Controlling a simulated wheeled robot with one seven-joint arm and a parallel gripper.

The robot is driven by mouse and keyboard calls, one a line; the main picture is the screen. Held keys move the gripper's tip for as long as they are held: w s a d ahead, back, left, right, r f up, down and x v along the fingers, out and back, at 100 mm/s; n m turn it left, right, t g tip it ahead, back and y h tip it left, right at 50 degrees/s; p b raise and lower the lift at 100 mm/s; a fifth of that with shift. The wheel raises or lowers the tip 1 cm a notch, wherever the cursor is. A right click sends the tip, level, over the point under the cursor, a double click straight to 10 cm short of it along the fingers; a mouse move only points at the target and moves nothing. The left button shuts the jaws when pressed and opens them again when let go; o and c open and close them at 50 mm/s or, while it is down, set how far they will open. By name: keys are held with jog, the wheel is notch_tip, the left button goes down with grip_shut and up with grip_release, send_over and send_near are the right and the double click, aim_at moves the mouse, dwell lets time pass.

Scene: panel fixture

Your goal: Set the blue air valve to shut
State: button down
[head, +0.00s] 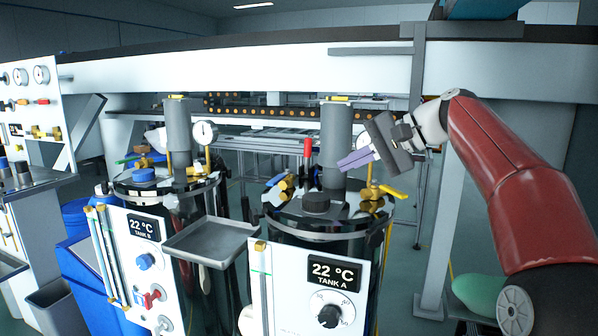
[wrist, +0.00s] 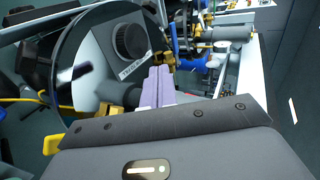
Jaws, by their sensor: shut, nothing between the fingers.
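A small valve with a blue handle (head: 276,181) and brass body sits on the left of the tank A lid (head: 330,212) in the head view. The handle appears slanted; I cannot tell whether that is open or shut. My gripper (head: 342,164) is above the right part of the lid, beside the grey cylinder and to the right of the blue valve, apart from it. Its purple fingers (wrist: 158,72) are together and empty. The wrist view shows a blue part (wrist: 192,62) beyond the fingertips; I cannot tell if it is the same valve.
A red-handled lever (head: 307,150), a grey cylinder (head: 335,138), a black cap (head: 316,203) and a yellow-handled valve (head: 382,190) crowd the lid. Tank B with a blue cap (head: 144,175) and a grey tray (head: 204,240) stand left. A white beam (head: 280,55) runs above.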

jog(key=shift+w+a, duration=0.15)
jog(key=shift+w, duration=0.05)
send_near(280, 178)
jog(key=f, duration=0.1)
jog(key=a+f, duration=0.1)
jog(key=f, duration=0.2)
jog(key=shift+s+a+b, duration=0.3)
jog(key=shift+s+b, duration=0.05)
jog(key=shift+b, duration=0.05)
jog(key=shift+w+a+p, duration=0.15)
jog(key=shift+w+a, duration=0.1)
jog(key=shift+a, duration=0.35)
jog(key=shift+w+a+p, duration=0.15)
jog(key=shift+w+a, duration=0.05)
jog(key=shift+a, duration=0.4)
jog(key=shift+w+a, duration=0.25)
jog(key=shift+a, duration=0.4)
